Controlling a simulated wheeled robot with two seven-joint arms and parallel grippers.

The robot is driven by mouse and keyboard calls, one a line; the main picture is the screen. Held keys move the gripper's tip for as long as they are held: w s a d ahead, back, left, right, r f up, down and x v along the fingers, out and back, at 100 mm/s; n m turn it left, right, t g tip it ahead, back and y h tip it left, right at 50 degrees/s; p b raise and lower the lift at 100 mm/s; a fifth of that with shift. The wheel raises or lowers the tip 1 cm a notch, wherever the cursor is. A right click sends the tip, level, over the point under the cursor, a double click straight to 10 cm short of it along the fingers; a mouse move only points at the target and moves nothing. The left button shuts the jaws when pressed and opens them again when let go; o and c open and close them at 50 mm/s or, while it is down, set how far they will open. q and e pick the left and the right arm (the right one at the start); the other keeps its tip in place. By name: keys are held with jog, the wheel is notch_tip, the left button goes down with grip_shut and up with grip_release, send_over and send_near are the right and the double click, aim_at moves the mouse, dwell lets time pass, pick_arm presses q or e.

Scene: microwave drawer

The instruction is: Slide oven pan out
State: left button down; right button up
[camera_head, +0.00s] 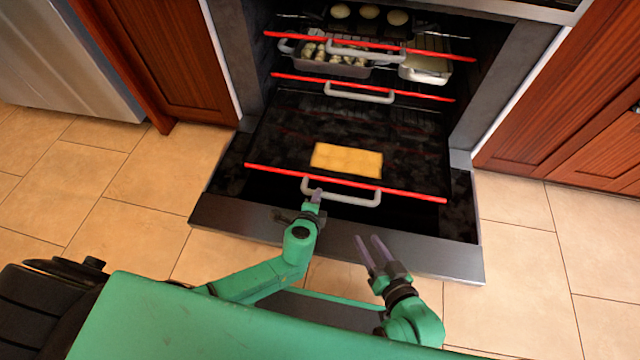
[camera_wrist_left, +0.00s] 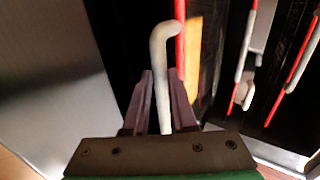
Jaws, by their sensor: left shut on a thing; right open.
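The lowest oven pan (camera_head: 275,143) is a dark tray with a red front edge and a light grey handle (camera_head: 350,196). It sits partly out of the oven, above the lowered door, with a yellow slab (camera_head: 346,159) on it. My left gripper (camera_head: 317,194) is shut on the left part of this handle. In the left wrist view the grey handle (camera_wrist_left: 163,70) runs between the two purple fingers (camera_wrist_left: 161,100). My right gripper (camera_head: 370,247) is open and empty, in front of the door's edge, apart from the pan.
The oven door (camera_head: 330,242) is folded down, its front edge near my arms. Two higher racks with red edges and grey handles (camera_head: 358,92) hold dishes (camera_head: 330,62) inside the oven. Wooden cabinets (camera_head: 565,95) flank it. Tiled floor (camera_head: 130,215) is clear on both sides.

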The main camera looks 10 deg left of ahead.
pick_arm(q)
jog(key=shift+s+a, duration=0.1)
jog(key=shift+s, duration=0.4)
pick_arm(e)
jog(key=shift+d, duration=0.1)
pick_arm(q)
jog(key=c, duration=1)
grip_release()
pick_arm(e)
jog(key=shift+r, duration=0.1)
pick_arm(q)
jog(key=p+v, duration=0.5)
jog(key=v, duration=0.9)
jog(key=shift+s, duration=0.25)
pick_arm(e)
jog(key=r+g, duration=0.1)
jog(key=d+r, duration=0.1)
jog(key=r, duration=0.1)
jog(key=d+r+n+g+h, duration=0.1)
jog(key=r, duration=0.1)
jog(key=shift+w+r+g, duration=0.15)
jog(key=shift+g, duration=0.15)
